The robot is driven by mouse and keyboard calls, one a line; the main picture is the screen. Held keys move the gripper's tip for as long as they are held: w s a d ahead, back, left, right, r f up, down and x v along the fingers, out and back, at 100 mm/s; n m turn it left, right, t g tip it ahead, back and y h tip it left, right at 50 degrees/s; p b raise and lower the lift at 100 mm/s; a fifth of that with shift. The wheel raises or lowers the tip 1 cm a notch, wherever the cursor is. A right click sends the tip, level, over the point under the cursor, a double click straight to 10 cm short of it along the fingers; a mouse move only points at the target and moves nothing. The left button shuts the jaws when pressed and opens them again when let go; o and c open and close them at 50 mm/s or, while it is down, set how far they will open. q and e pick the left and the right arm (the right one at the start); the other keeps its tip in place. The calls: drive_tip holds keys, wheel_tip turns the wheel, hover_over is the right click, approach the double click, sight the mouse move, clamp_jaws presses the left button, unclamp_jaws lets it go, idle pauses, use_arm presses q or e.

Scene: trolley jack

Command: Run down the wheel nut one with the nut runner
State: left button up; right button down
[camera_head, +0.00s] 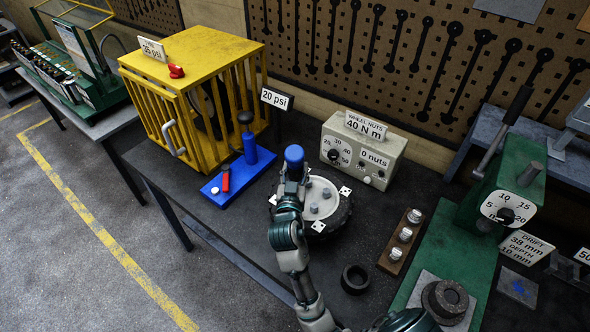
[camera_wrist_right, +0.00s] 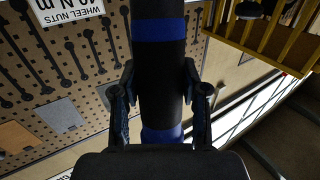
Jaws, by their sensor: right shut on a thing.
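My right gripper (camera_head: 292,182) is shut on the nut runner (camera_head: 294,155), a dark cylinder with blue bands. It stands over the wheel (camera_head: 341,216) in the head view. In the right wrist view the nut runner (camera_wrist_right: 160,75) passes between the fingers of my right gripper (camera_wrist_right: 160,112). The wheel lies flat, with a pale hub (camera_head: 320,200) and grey studs or nuts on it. My arm covers the wheel's left part, and the nut runner's lower end is hidden. A wooden rack (camera_head: 393,262) holds several nuts (camera_head: 406,234). My left gripper is out of view.
The grey control box (camera_head: 392,158) behind the wheel reads "40 N m" and "0 nuts". A yellow cage (camera_head: 200,55) and a blue pump (camera_head: 250,150) stand left. A green press (camera_head: 500,190) stands right. A black ring (camera_head: 355,278) lies in front of the wheel.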

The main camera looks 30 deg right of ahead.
drive_tip(key=shift+s+a+f, duration=0.1)
drive_tip(key=shift+f, duration=0.45)
idle(0.9)
drive_tip(key=shift+r, duration=0.2)
idle(4.0)
wheel_tip(320, 180, up, 3)
drive_tip(key=shift+f+p, duration=0.15)
drive_tip(key=shift+p, duration=0.95)
wheel_tip(320, 180, up, 4)
drive_tip(key=p, duration=0.3)
drive_tip(key=shift+f, duration=0.25)
